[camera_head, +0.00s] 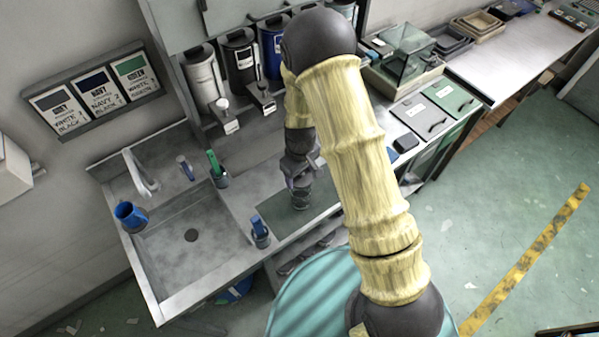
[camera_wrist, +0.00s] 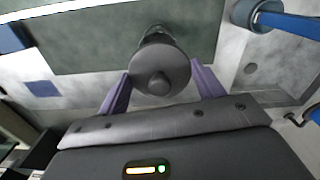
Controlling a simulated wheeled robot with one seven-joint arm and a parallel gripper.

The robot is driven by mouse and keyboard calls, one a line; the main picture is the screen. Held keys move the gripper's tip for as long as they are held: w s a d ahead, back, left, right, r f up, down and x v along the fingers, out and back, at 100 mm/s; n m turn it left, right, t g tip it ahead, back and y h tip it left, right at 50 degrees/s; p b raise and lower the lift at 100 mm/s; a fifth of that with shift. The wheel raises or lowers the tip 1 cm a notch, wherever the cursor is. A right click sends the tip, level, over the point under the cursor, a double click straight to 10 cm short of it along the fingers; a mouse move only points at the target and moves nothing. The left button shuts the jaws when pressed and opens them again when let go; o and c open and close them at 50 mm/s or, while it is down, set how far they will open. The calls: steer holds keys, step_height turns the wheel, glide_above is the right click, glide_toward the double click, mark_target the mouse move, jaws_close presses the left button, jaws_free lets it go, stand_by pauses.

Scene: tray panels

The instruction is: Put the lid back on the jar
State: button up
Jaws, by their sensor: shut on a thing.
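My gripper (camera_wrist: 160,80) has its two purple fingers closed on either side of a round dark grey lid (camera_wrist: 158,70) with a knob in its middle. In the head view my gripper (camera_head: 301,178) points down over the dark green mat (camera_head: 277,219). A dark grey jar body (camera_head: 301,200) shows just under the gripper, on or above the mat. In the wrist view a dark part (camera_wrist: 155,36) shows behind the lid, mostly hidden by it. I cannot tell whether the lid touches the jar or is apart from it.
A blue-handled tool stands in a grey cup (camera_head: 261,237) near the front edge; a green-handled one stands in another cup (camera_head: 220,178). The sink (camera_head: 193,238), with a blue mug (camera_head: 131,215) at its rim, lies left. Dispensers (camera_head: 240,61) line the back wall.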

steer(key=shift+w+d+f+b, duration=0.15)
steer(key=shift+f+b, duration=1.25)
steer(key=shift+f, duration=0.8)
steer(key=shift+f+b, duration=0.35)
steer(key=shift+f, duration=0.1)
steer(key=shift+f+b, duration=0.15)
steer(key=shift+b, duration=0.15)
stand_by(0.6)
steer(key=o, duration=1.2)
steer(key=shift+r+p, duration=2.4)
steer(key=shift+r, duration=1.15)
